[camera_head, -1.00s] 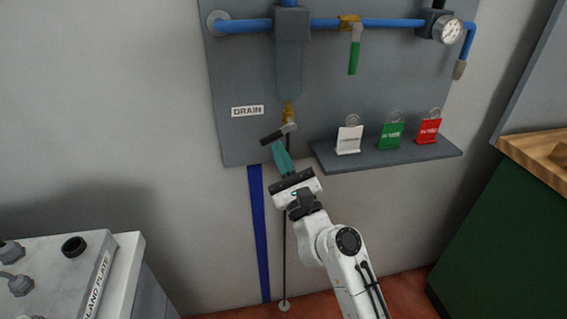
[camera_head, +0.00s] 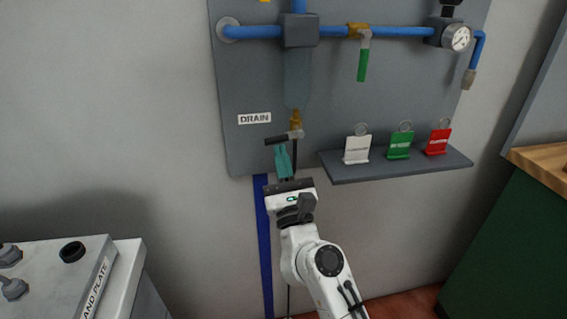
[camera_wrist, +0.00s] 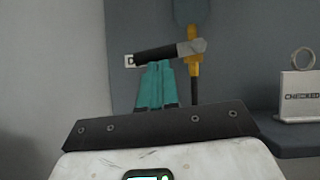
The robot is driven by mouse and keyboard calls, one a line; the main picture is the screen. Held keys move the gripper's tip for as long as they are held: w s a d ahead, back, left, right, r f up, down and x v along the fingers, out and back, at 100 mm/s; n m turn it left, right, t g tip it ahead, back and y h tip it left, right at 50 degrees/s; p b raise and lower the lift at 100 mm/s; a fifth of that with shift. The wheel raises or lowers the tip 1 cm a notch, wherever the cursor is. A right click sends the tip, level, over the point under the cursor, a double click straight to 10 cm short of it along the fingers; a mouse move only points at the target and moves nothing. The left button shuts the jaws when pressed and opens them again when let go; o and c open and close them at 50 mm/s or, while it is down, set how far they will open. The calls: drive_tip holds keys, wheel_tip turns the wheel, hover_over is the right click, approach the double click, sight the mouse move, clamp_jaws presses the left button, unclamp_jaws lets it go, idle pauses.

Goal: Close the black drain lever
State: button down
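The drain lever has a black handle (camera_head: 275,141) that points left, nearly level, from a grey hub (camera_head: 296,134) on the brass drain valve (camera_head: 296,119). It sits below the clear bowl, beside the DRAIN label (camera_head: 254,118). In the wrist view the black handle (camera_wrist: 155,54) lies across the top of my fingers, with the brass valve (camera_wrist: 194,68) to the right. My gripper (camera_head: 282,149) points up with its teal fingers together just under the handle. I cannot tell whether the fingertips touch it. Nothing shows between the fingers.
A grey shelf (camera_head: 395,171) with white (camera_head: 357,149), green (camera_head: 400,144) and red (camera_head: 438,141) tags stands to the right of my gripper. A green-handled valve (camera_head: 363,61) and a gauge (camera_head: 457,38) are above. The wall to the left is bare.

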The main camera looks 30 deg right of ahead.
drive_tip(key=shift+w+a+r, duration=0.1)
drive_tip(key=shift+a+r, duration=0.15)
drive_tip(key=shift+r, duration=0.2)
idle(0.4)
drive_tip(key=w+f+b+v, duration=0.1)
drive_tip(key=f+b+v, duration=0.1)
drive_tip(key=b+v, duration=0.5)
drive_tip(key=shift+w+f+v, duration=0.25)
drive_tip(key=shift+f+v, duration=0.05)
drive_tip(key=shift+v, duration=2.55)
